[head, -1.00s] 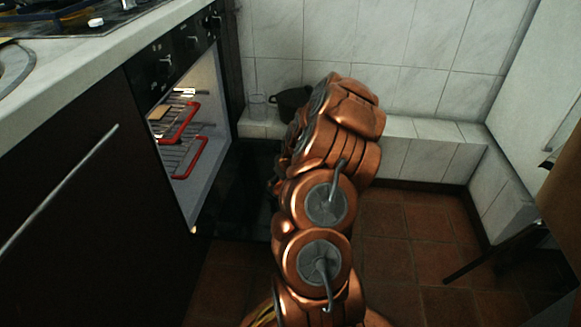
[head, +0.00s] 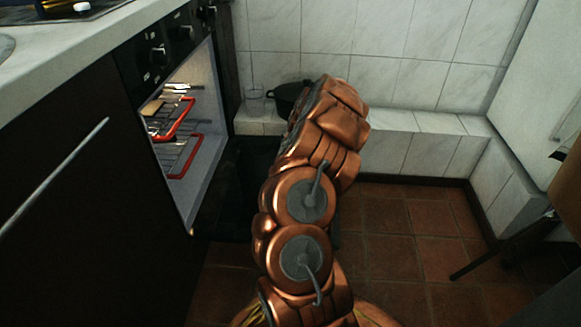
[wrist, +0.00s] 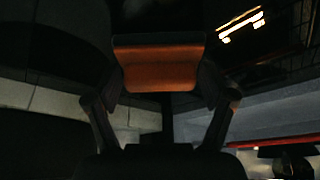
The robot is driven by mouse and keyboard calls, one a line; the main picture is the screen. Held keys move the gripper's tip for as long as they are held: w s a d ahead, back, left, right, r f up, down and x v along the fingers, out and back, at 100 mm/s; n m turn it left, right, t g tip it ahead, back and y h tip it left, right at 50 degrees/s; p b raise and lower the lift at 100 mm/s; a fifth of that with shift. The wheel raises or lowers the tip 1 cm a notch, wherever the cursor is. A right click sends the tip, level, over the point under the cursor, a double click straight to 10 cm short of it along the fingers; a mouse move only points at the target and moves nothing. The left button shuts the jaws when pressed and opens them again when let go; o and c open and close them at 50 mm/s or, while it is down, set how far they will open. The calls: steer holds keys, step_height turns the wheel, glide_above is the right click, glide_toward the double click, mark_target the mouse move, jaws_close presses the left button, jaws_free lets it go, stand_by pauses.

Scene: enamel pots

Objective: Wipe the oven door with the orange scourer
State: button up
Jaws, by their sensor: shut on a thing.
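The oven door (head: 236,190) is folded down open, a dark panel beside the lit oven. My copper arm covers its right part in the head view. In the wrist view, my gripper (wrist: 160,82) is shut on the orange scourer (wrist: 158,68), which lies between its two fingers. A dark glossy surface with bright reflections lies beyond the scourer. I cannot tell whether the scourer touches the door. In the head view the gripper and scourer are hidden behind my arm.
The oven holds racks with red edges (head: 183,158). A dark pot (head: 287,98) and a glass (head: 255,102) stand on the tiled ledge behind. The counter (head: 75,55) is at left. Tiled floor (head: 420,250) is open at right.

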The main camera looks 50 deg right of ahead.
steer(key=shift+w+d+f+b, duration=0.1)
steer(key=shift+w+d+b, duration=0.7)
steer(key=shift+d, duration=0.3)
steer(key=shift+r+p, duration=2)
steer(key=shift+r, duration=2.05)
